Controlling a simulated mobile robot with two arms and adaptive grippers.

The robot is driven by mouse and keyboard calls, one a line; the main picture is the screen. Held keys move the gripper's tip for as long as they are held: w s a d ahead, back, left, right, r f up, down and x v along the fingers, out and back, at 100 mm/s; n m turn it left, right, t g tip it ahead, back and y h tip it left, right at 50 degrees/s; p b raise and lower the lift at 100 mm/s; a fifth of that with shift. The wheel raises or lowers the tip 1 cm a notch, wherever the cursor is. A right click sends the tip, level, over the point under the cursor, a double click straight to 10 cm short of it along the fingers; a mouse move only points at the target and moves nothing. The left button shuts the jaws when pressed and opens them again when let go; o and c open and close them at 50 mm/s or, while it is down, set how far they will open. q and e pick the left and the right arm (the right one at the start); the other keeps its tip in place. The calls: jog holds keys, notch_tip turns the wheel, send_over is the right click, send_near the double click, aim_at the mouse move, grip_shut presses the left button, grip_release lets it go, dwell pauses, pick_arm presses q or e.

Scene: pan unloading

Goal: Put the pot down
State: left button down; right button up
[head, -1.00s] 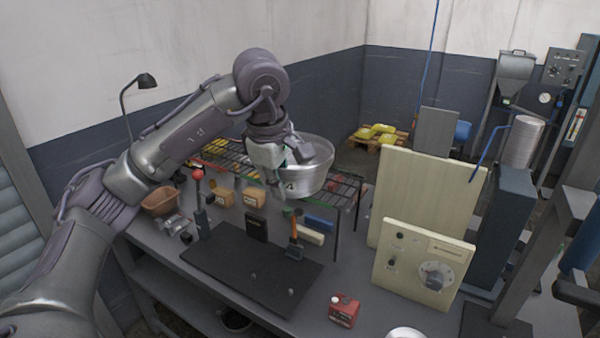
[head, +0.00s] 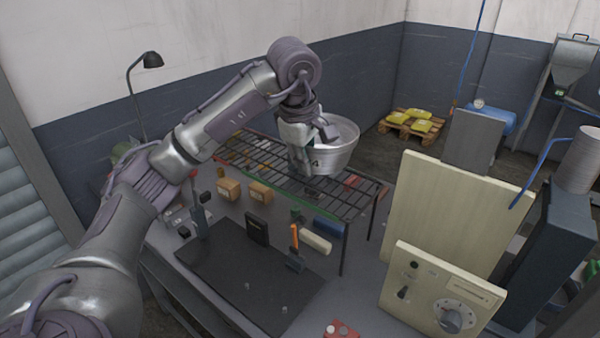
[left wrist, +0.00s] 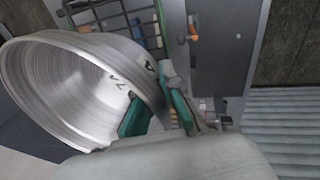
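The pot (head: 333,152) is a silver metal pan with a wide open top, seen at the upper middle of the head view. My left gripper (head: 304,162) is at its left side, shut on the pot's wall. In the left wrist view the pot (left wrist: 75,85) fills the left half, and the fingers of my left gripper (left wrist: 158,112) lie on both sides of its rim. The pot is over the wire rack (head: 262,174); I cannot tell whether its base touches the rack. My right gripper is not in view.
The rack stands on a grey workbench with a black mat (head: 245,275). Small boxes (head: 229,189) sit under the rack. A cream panel (head: 455,215) and a control box with a dial (head: 440,290) stand to the right. The rack's right part is mostly clear.

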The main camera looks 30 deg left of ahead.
aim_at(296, 187)
pick_arm(q)
jog(key=a, duration=0.1)
jog(key=w+a+f+p, duration=0.1)
jog(key=w+a+f, duration=0.1)
jog(key=shift+a+p, duration=0.25)
jog(key=shift+p, duration=0.05)
jog(key=shift+w+a+f+p, duration=0.4)
jog(key=shift+w+a+f, duration=0.5)
jog(key=shift+w+a, duration=0.1)
jog(key=shift+w+a+f, duration=0.15)
jog(key=shift+w+f, duration=0.05)
jog(key=shift+f, duration=0.05)
notch_tip(296, 187, down, 4)
jog(key=shift+s+r+p, duration=0.1)
jog(key=shift+r+p, duration=0.05)
jog(key=shift+p, duration=0.8)
jog(key=shift+f, duration=0.2)
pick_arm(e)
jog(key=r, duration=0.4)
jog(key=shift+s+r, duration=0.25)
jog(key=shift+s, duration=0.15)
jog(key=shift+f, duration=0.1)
pick_arm(q)
jog(key=c, duration=1.3)
grip_release()
jog(key=shift+f, duration=0.1)
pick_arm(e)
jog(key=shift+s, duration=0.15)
